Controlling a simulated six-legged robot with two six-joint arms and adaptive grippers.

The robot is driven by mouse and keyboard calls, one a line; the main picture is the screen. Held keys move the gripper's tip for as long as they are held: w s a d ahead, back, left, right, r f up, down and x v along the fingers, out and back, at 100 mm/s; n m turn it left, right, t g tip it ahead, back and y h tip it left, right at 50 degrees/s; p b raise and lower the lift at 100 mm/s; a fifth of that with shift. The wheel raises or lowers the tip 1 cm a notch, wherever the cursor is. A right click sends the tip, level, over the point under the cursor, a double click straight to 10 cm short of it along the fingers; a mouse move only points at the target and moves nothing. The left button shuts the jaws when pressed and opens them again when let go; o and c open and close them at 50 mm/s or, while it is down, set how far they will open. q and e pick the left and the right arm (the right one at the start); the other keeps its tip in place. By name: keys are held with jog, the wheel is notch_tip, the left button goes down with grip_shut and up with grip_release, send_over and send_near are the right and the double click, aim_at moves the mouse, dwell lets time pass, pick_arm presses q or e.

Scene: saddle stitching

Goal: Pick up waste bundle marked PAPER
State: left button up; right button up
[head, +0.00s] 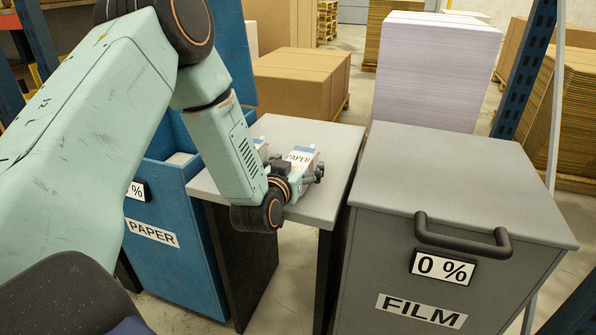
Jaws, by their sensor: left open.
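The waste bundle marked PAPER (301,157) is a small pale block with a printed label. It lies on the small grey table (335,150) in the middle of the head view. My left gripper (296,172) is open and low over the table, right at the near side of this bundle. The gripper hides the bundle's lower near part, and I cannot tell whether the fingers touch it. My right gripper is not in view.
A second small pale item (261,146) is partly hidden behind my left wrist. A blue PAPER bin (165,262) stands left of the table. A closed grey FILM bin (450,190) with a handle (462,238) stands close on the right. Stacked sheets (432,70) and cartons (300,85) stand behind.

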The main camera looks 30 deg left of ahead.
pick_arm(q)
jog(key=shift+w+a+f, duration=0.1)
jog(key=shift+w+f, duration=0.05)
jog(key=shift+c, duration=1.2)
jog(key=c, duration=1)
